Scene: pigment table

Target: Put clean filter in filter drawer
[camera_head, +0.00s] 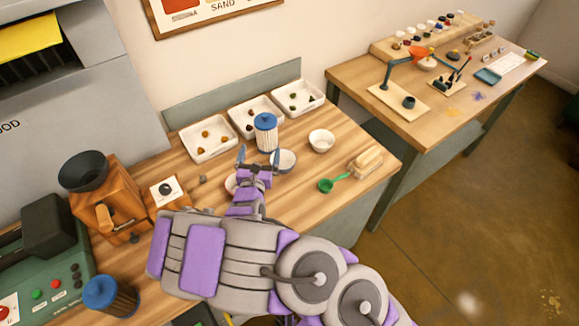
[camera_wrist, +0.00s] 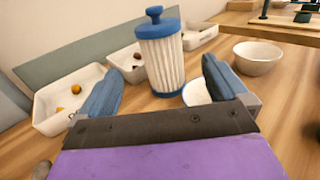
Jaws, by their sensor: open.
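A white pleated filter with a blue cap and base (camera_head: 266,134) stands upright on the wooden table, in front of the white trays. In the wrist view the filter (camera_wrist: 160,58) is just beyond and between my fingers, with its blue knob on top. A second, darker, greyish filter with a blue cap (camera_head: 110,295) stands at the lower left beside a green machine. No filter drawer can be made out.
White trays with pigment lumps (camera_head: 208,139) line the back. Bowls (camera_head: 321,141) stand near the filter. A green scoop (camera_head: 333,182) and brush (camera_head: 366,161) lie at right. A wooden grinder (camera_head: 105,205) and green machine (camera_head: 50,270) stand left.

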